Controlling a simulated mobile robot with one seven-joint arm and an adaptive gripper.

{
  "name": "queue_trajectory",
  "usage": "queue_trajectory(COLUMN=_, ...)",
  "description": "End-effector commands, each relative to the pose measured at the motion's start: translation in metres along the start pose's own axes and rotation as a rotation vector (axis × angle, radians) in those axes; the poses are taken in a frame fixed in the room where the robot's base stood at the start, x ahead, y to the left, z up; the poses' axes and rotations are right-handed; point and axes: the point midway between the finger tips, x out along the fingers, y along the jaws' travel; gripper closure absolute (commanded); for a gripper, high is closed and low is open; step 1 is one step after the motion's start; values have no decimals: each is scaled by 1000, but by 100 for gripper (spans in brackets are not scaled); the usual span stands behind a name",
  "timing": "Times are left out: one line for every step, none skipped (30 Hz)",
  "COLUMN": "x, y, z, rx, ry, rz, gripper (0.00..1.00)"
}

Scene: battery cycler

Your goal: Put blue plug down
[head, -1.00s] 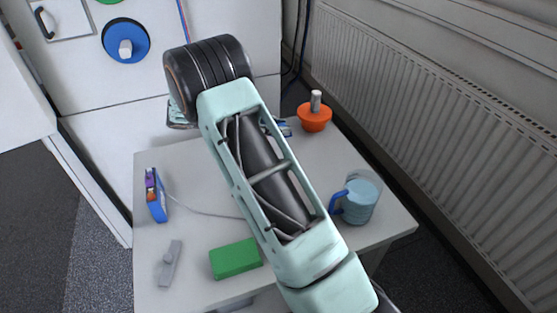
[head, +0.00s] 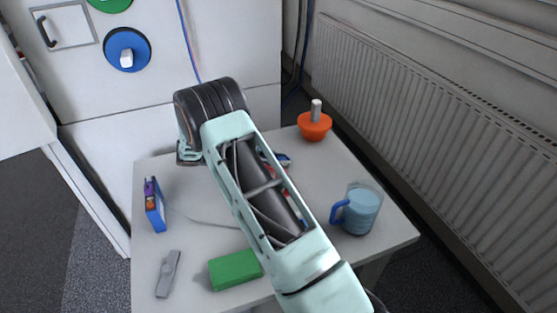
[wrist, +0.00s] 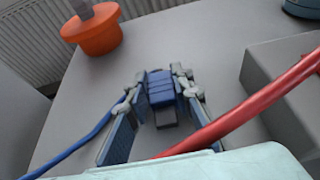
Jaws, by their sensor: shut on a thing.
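In the wrist view a blue plug (wrist: 160,86) with a dark grey end sits between the two fingers of my gripper (wrist: 160,100). The fingers are shut on it from both sides. The plug is above or at the grey table top (wrist: 75,115); I cannot tell whether it touches. In the head view my arm hides the plug and most of the gripper.
An orange knob-like piece (head: 315,124) stands at the table's back right. A blue mug (head: 358,209), green block (head: 235,269), grey tool (head: 168,273) and blue box (head: 154,207) are on the table. A red cable (wrist: 245,105) crosses near the gripper, beside a grey block (wrist: 280,72).

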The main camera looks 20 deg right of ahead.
Motion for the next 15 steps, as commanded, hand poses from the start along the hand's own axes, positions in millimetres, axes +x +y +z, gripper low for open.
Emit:
queue_trajectory(x=1, y=0, z=-3, rx=-1, ry=-1, rz=0, gripper=100)
queue_trajectory(x=1, y=0, z=-3, rx=-1, ry=0, rz=0, gripper=78)
queue_trajectory(x=1, y=0, z=-2, rx=0, ry=0, rz=0, gripper=73)
queue_trajectory(x=1, y=0, z=-2, rx=0, ry=0, rz=0, gripper=70)
queue_trajectory(x=1, y=0, z=-2, rx=-1, ry=0, rz=0, gripper=67)
queue_trajectory(x=1, y=0, z=-2, rx=-1, ry=0, rz=0, gripper=62)
queue_trajectory(x=1, y=0, z=-2, rx=-1, ry=0, rz=0, gripper=61)
queue_trajectory(x=1, y=0, z=-2, rx=-1, ry=0, rz=0, gripper=61)
queue_trajectory(x=1, y=0, z=-2, rx=-1, ry=0, rz=0, gripper=61)
queue_trajectory(x=1, y=0, z=-2, rx=0, ry=0, rz=0, gripper=61)
queue_trajectory(x=1, y=0, z=-2, rx=-1, ry=0, rz=0, gripper=61)
queue_trajectory(x=1, y=0, z=-2, rx=-1, ry=0, rz=0, gripper=61)
queue_trajectory(x=1, y=0, z=-2, rx=-1, ry=0, rz=0, gripper=61)
queue_trajectory(x=1, y=0, z=-2, rx=0, ry=0, rz=0, gripper=61)
queue_trajectory(x=0, y=0, z=-1, rx=0, ry=0, rz=0, gripper=61)
